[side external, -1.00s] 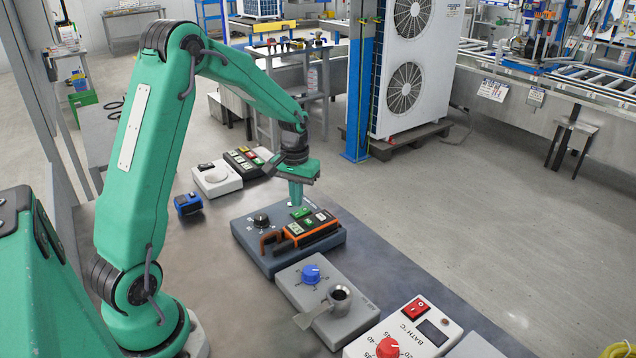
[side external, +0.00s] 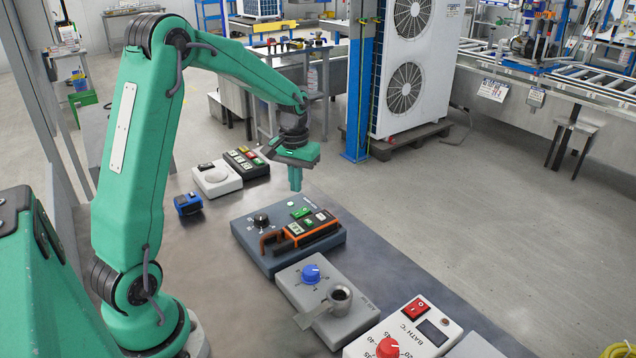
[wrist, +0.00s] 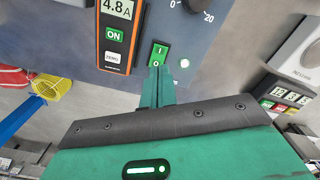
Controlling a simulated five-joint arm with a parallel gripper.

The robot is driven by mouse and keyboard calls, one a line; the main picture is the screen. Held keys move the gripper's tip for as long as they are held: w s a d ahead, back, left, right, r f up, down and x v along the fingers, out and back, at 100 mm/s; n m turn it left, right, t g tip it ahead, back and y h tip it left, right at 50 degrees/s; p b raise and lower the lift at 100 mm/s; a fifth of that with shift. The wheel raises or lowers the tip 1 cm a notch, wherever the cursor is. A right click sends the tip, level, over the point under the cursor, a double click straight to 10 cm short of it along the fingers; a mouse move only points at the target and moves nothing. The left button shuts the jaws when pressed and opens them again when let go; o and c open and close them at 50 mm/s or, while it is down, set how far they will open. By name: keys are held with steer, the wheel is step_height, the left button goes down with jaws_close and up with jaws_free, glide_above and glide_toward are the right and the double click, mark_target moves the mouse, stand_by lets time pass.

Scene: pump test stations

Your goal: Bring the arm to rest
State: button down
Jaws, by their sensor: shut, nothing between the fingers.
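My green arm reaches over the bench. My gripper (side external: 296,184) is shut and empty, pointing down in the air above the far edge of a dark grey station box (side external: 250,246). The box carries a black knob (side external: 261,220), a green rocker switch (side external: 301,212) and an orange-framed meter (side external: 309,232). In the wrist view the shut fingertips (wrist: 159,75) appear just below the green rocker switch (wrist: 158,54). The meter (wrist: 117,24) there reads 4.8 A and shows a green ON button.
A grey box with a blue knob (side external: 310,274) and a metal cup (side external: 340,300) stands nearer. A white bath controller (side external: 415,322) is at the front. A blue device (side external: 188,204), a white round-topped unit (side external: 216,177) and a button box (side external: 246,162) stand behind.

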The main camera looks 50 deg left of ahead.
steer(key=s+d+r+m+t, duration=0.3)
steer(key=s+d+r, duration=0.5)
steer(key=d+r, duration=0.25)
steer(key=s+d+r+m+t, duration=0.2)
steer(key=s+d, duration=0.4)
steer(key=s, duration=0.4)
steer(key=shift+s+r+m+t, duration=0.15)
steer(key=shift+s+m+t, duration=0.15)
steer(key=shift+s+m, duration=0.15)
